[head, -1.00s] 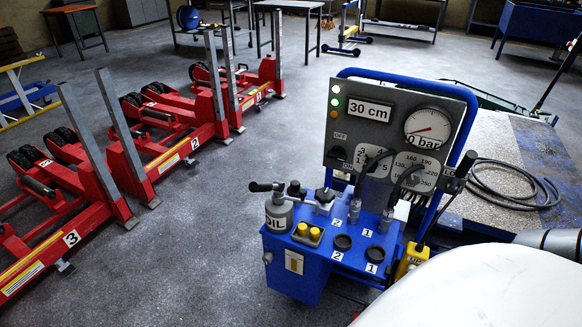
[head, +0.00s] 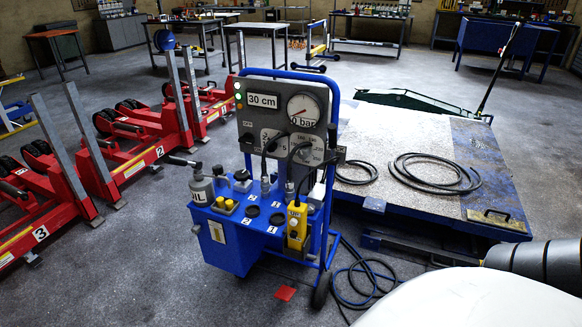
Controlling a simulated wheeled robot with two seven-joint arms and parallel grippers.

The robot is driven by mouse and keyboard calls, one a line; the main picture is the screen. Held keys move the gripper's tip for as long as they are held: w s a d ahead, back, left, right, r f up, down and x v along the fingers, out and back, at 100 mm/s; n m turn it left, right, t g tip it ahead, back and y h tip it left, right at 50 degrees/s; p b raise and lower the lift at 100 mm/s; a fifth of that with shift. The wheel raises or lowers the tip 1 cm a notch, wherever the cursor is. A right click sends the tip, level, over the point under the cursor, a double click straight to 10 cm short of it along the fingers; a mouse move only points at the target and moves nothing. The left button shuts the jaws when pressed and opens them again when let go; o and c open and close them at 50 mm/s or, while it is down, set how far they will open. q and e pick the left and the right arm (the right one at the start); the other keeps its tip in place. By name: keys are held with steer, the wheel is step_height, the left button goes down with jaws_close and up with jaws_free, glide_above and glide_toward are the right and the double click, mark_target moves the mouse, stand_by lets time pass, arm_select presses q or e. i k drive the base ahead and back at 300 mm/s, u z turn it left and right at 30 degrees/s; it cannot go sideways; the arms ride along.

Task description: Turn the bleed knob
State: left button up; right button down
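A blue control cart (head: 226,246) stands upright on the floor left of centre in the head view. Its upright grey panel (head: 262,122) carries a "30 cm" display (head: 262,101) and a round gauge (head: 303,109) reading about 0 bar. On the deck, a black knob (head: 242,175) sits on a light metal fitting. A smaller black knob stands to its left, by the oil bottle (head: 201,190) and its lever. No label shows which is the bleed knob. Neither of my grippers is in view.
Red numbered column lifts (head: 150,145) line the left. A blue-edged platform (head: 480,210) with coiled black hoses (head: 432,174) lies right of the cart. A yellow pendant (head: 296,226) hangs at the cart's right. A red pedal (head: 285,293) and loose hoses lie at its foot.

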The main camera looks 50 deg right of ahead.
mark_target(195, 229)
steer(key=z, duration=1.4)
steer(key=i, duration=0.5)
steer(key=z, duration=2.3)
steer(key=k, duration=1.1)
steer(key=u, duration=1.7)
steer(key=i, duration=0.5)
steer(key=u, duration=0.1)
